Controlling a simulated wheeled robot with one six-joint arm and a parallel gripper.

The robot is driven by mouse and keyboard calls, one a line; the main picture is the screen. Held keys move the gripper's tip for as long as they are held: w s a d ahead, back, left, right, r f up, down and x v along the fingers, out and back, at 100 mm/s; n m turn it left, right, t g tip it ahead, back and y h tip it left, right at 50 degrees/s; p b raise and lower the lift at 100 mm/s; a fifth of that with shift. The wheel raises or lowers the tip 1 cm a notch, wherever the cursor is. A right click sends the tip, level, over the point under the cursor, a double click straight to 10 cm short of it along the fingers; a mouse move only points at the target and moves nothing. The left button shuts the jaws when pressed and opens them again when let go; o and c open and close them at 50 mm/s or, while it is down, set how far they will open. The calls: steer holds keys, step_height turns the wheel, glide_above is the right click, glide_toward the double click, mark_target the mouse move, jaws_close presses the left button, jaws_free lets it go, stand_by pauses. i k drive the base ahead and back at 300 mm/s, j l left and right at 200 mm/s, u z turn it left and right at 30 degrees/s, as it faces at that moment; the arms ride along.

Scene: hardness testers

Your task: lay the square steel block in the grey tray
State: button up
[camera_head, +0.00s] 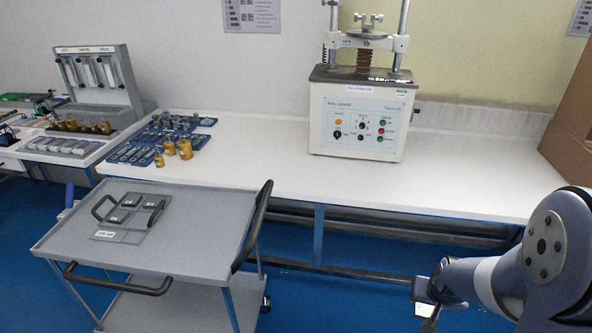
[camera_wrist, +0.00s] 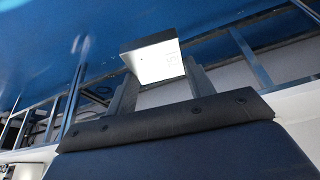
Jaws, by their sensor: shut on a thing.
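My gripper (camera_head: 426,297) is at the lower right in the head view, in front of the bench and well to the right of the cart. It is shut on the square steel block (camera_wrist: 152,62), which shows in the wrist view as a bright plate with a dark side face and faint marks, between the two fingers (camera_wrist: 160,88). In the head view the block (camera_head: 424,309) is a small pale patch, partly hidden by the gripper. A flat grey tray (camera_head: 131,237) with dark handles and a few dark square pieces lies on the cart at the left.
The grey cart (camera_head: 195,240) has black handles and bare top around the tray. A white bench (camera_head: 440,185) carries a tester (camera_head: 360,120), blue racks and brass weights (camera_head: 184,149). A brown box (camera_head: 573,130) stands at the right. Blue floor lies between cart and gripper.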

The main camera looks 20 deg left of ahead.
mark_target(142, 221)
steer(key=k+j, duration=0.1)
steer(key=j, duration=0.7)
steer(key=k+j, duration=0.15)
steer(key=j, duration=0.25)
steer(key=k+j+z, duration=0.1)
steer(key=j, duration=0.7)
steer(key=j+z, duration=0.1)
steer(key=j, duration=1.6)
steer(key=i+j, duration=0.1)
steer(key=i+l, duration=0.25)
steer(key=i, duration=0.15)
